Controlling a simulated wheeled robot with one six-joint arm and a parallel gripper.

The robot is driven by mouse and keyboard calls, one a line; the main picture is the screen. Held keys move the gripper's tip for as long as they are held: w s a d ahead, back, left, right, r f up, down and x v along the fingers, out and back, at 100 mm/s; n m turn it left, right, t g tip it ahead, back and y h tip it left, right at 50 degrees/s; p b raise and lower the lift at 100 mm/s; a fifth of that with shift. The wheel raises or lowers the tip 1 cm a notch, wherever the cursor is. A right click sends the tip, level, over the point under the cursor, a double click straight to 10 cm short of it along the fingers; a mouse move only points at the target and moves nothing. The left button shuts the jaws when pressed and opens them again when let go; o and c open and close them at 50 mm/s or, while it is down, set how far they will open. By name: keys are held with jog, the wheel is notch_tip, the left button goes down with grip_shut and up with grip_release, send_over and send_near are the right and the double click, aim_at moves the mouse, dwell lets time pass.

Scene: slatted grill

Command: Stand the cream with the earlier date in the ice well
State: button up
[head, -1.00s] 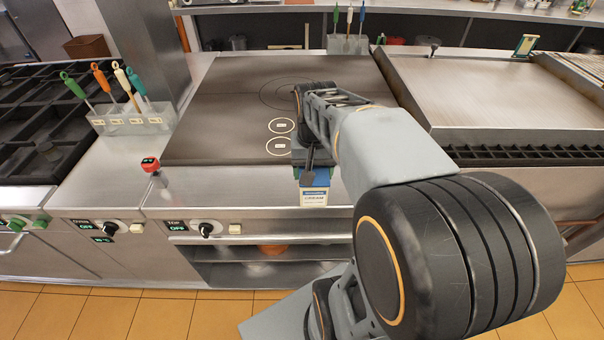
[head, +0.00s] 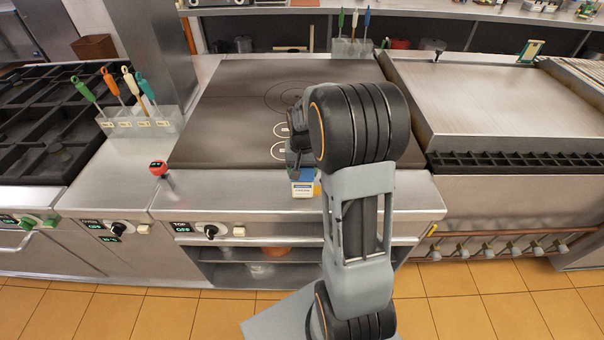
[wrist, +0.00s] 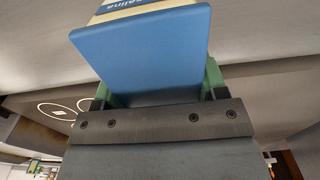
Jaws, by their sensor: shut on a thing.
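No date can be read. I cannot make out an ice well or a second cream carton in these views. My arm hides part of the counter and hot plate.
The dark hot plate (head: 235,110) lies behind the carton. A red-topped item (head: 158,168) stands at the left on the counter. A clear holder (head: 140,122) with coloured-handled tools is further left. A steel griddle (head: 490,95) is at the right. Open shelves (head: 225,271) are below.

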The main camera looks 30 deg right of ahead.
jog(key=shift+f, duration=1.1)
jog(key=shift+f, duration=0.1)
jog(key=shift+f, duration=0.15)
jog(key=o, duration=1.4)
jog(key=shift+c, duration=0.2)
